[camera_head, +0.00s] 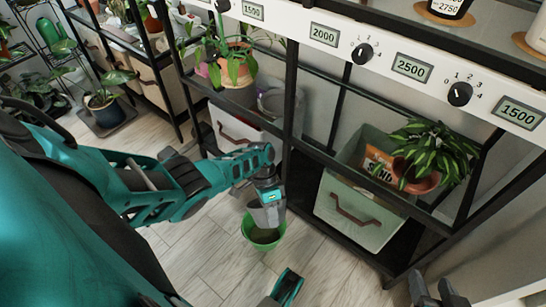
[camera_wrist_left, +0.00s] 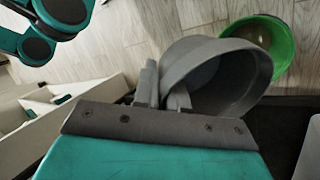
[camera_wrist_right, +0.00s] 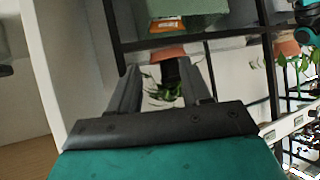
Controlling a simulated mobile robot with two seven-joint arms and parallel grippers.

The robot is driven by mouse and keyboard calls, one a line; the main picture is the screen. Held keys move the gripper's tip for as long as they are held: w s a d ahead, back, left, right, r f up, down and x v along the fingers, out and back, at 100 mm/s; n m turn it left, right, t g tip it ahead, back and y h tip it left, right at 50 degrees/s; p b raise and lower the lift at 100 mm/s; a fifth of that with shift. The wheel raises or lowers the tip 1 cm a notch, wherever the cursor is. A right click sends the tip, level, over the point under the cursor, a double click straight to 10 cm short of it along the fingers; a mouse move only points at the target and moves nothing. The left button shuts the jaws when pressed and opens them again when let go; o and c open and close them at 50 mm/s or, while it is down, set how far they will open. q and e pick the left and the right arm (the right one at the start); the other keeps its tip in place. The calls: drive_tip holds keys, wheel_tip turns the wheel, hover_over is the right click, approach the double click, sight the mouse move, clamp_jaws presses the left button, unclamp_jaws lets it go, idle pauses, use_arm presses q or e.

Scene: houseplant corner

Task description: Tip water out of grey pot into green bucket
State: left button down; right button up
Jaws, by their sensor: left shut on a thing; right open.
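The grey pot (camera_head: 267,214) hangs from my left gripper (camera_head: 268,190), low beside the shelf. In the left wrist view the gripper (camera_wrist_left: 163,92) is shut on the near side of the grey pot (camera_wrist_left: 205,80), whose wide opening is tilted. The green bucket (camera_head: 277,238) stands on the floor just under the pot in the head view. In the left wrist view the bucket (camera_wrist_left: 281,44) is beyond the pot's rim. Whether water is in the pot or flowing cannot be seen. My right gripper (camera_head: 440,295) is open and empty, also in the right wrist view (camera_wrist_right: 163,82).
A black-framed shelf (camera_head: 289,90) stands just behind the bucket. It holds a pale green crate (camera_head: 358,215), a potted plant (camera_head: 425,160) and a white bin (camera_head: 228,130). A rail with dials and number displays (camera_head: 411,67) runs above. The wooden floor in front is clear.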

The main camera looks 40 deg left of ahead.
use_arm(q)
drive_tip(key=shift+s+d+f+t+y, duration=0.1)
drive_tip(key=shift+d+f+t+y, duration=0.1)
drive_tip(key=shift+f+t+y, duration=0.15)
drive_tip(key=shift+s+d+f+t+y+p, duration=0.1)
drive_tip(key=shift+d+f+t+y+p, duration=0.05)
drive_tip(key=shift+f+t+y+p, duration=0.3)
drive_tip(key=shift+s+d+f+y, duration=0.15)
drive_tip(key=shift+f+y, duration=0.35)
drive_tip(key=shift+f, duration=0.15)
drive_tip(key=shift+d+f+t+y, duration=0.15)
drive_tip(key=shift+f+t+y, duration=0.35)
drive_tip(key=shift+f, duration=0.05)
drive_tip(key=shift+f+t+y+p, duration=0.3)
drive_tip(key=shift+t+y+p, duration=0.05)
drive_tip(key=shift+t+y, duration=0.05)
drive_tip(key=t+y, duration=0.2)
drive_tip(key=shift+a+f+y, duration=0.2)
drive_tip(key=shift+y, duration=0.2)
drive_tip(key=shift+r+p, duration=0.45)
drive_tip(key=shift+r, duration=0.25)
drive_tip(key=shift+p, duration=0.3)
use_arm(e)
drive_tip(key=shift+s+d+r+h, duration=0.3)
drive_tip(key=shift+s+d+r, duration=0.05)
drive_tip(key=shift+d+r, duration=0.2)
